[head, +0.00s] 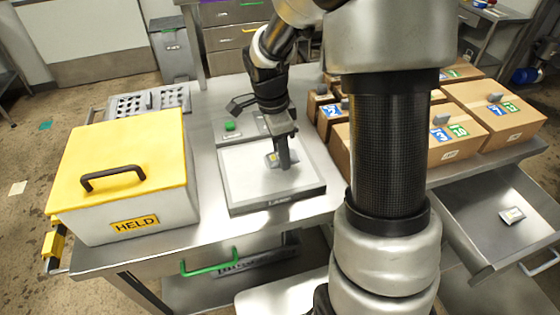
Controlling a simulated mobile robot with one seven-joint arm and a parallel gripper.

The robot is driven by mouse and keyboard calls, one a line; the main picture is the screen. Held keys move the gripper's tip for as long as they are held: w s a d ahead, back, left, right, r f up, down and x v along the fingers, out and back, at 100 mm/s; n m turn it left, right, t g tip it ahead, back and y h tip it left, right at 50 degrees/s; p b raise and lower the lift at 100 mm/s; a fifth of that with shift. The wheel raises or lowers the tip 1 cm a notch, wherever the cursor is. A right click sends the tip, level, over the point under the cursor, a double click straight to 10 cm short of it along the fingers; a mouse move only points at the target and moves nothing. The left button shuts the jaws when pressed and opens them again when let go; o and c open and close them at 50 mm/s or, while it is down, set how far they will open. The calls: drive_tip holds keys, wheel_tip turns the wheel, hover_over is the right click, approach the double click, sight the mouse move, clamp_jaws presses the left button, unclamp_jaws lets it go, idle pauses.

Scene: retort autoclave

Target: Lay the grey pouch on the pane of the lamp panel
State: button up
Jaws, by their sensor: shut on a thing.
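The lamp panel (235,192) lies flat on the steel table, with a pale pane (250,182) in a dark frame and lettering on its front edge. My gripper (285,165) points down over the pane, right of its middle. It is shut on the grey pouch (273,160), a small piece with a yellowish mark that shows to the left of the fingers. The fingers hide part of the pouch. I cannot tell whether the pouch touches the pane or hangs just above it.
A white box with a yellow lid (120,150), marked HELD, stands left of the panel. A unit with a green button (230,126) sits behind it. Cardboard cartons (485,112) stand at the right. An open drawer (478,205) at lower right holds another small pouch (512,215).

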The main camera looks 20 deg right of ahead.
drive_tip(key=shift+f, duration=1.75)
drive_tip(key=shift+f+b, duration=0.15)
drive_tip(key=shift+b, duration=0.2)
drive_tip(key=o, duration=1.1)
drive_tip(key=shift+c, duration=0.2)
